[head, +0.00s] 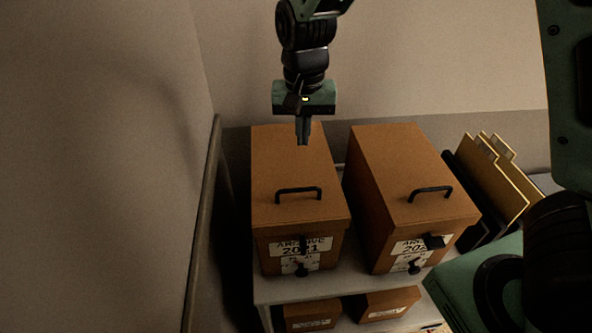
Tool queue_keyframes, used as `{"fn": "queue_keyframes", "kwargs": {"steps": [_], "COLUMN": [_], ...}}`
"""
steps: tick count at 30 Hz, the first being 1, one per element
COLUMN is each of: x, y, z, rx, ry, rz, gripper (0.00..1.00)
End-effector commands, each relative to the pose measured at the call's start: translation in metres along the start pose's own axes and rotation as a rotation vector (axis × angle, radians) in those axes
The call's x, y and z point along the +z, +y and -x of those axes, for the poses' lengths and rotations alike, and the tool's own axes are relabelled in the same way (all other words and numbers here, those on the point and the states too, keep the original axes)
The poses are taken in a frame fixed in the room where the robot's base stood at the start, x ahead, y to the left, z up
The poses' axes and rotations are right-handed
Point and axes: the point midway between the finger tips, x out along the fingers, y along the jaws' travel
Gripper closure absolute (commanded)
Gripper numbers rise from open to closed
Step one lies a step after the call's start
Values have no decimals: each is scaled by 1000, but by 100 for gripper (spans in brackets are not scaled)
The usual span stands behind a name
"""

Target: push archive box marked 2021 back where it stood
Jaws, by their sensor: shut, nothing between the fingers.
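The archive box marked 2021 (290,177) is an orange-brown lidded box at the left of the shelf top (345,276). It has a black handle on its lid and a white label with dark fittings on its front. My gripper (303,141) is shut and empty, pointing down above the far part of this box's lid. I cannot tell from this view how far above the lid it is, or whether it touches.
A similar box (400,165) stands to the right, its label partly covered by a dark fitting; a narrow gap separates the two. Yellow folders (505,175) stand farther right. Smaller boxes (388,302) sit on the shelf below. Walls rise at left and behind.

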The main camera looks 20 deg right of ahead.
Motion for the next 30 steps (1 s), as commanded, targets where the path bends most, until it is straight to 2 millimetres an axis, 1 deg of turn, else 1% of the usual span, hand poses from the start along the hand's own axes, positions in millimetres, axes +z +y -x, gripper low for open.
{"fn": "queue_keyframes", "kwargs": {"steps": [5,9,14,16,18,21,25,30], "x": [1,2,1,14,24,34,40,41], "y": [1,2,2,0,1,0,0,1], "z": [-31,-60,-92,-87,-88,-89,-90,-91], "rx": [5,5,4,1,2,1,1,1], "ry": [-5,-6,-5,-4,-3,-3,-1,-1], "rz": [-2,-1,-2,4,4,3,2,2], "gripper": [100,100,100,100,100,100,100,100]}}
